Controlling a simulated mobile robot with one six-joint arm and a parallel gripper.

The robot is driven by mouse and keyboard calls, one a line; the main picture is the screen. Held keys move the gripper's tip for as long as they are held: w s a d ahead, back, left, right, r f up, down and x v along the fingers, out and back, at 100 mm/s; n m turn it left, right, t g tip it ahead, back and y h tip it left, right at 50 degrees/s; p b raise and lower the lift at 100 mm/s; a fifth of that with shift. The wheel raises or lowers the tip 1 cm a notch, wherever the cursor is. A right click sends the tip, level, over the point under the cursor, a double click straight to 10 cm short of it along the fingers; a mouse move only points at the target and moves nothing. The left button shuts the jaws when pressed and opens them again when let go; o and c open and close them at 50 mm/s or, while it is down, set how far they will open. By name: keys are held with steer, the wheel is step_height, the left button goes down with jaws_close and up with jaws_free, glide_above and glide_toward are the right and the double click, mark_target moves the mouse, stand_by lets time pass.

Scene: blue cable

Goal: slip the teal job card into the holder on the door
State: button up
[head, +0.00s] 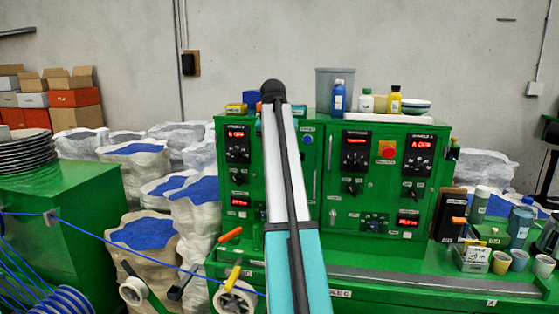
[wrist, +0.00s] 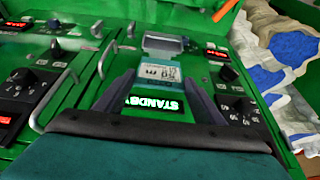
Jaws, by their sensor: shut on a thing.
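My gripper (wrist: 161,77) shows in the wrist view, its two dark fingers reaching up the picture on either side of a small card. The teal job card (wrist: 158,72), with a pale printed label, is held between the fingertips. A grey holder (wrist: 163,43) on the green door lies just beyond the card's far end. I cannot tell whether the card's edge is inside it or only close to it. In the head view my own arm covers the gripper, card and holder.
The green cabinet (head: 338,200) carries knobs, red displays and handles. A lit STANDBY sign (wrist: 155,105) shows between my fingers. Handles (wrist: 105,58) stick out beside them. Bottles and a grey bin (head: 335,88) stand on top. A blue cable (head: 130,248) crosses at lower left.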

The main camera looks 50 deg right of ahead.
steer(key=shift+w+d, duration=0.25)
steer(key=shift+d, duration=0.1)
steer(key=shift+f+b, duration=0.3)
steer(key=shift+b, duration=0.05)
step_height(320, 180, down, 6)
steer(key=shift+r+b, duration=0.1)
steer(key=shift+b, duration=0.65)
steer(key=shift+s+a+f, duration=0.1)
steer(key=shift+s+f, duration=0.05)
steer(key=shift+f, duration=0.1)
step_height(320, 180, up, 2)
steer(key=shift+r+p, duration=0.1)
steer(key=shift+p, duration=0.9)
steer(key=shift+w, duration=0.2)
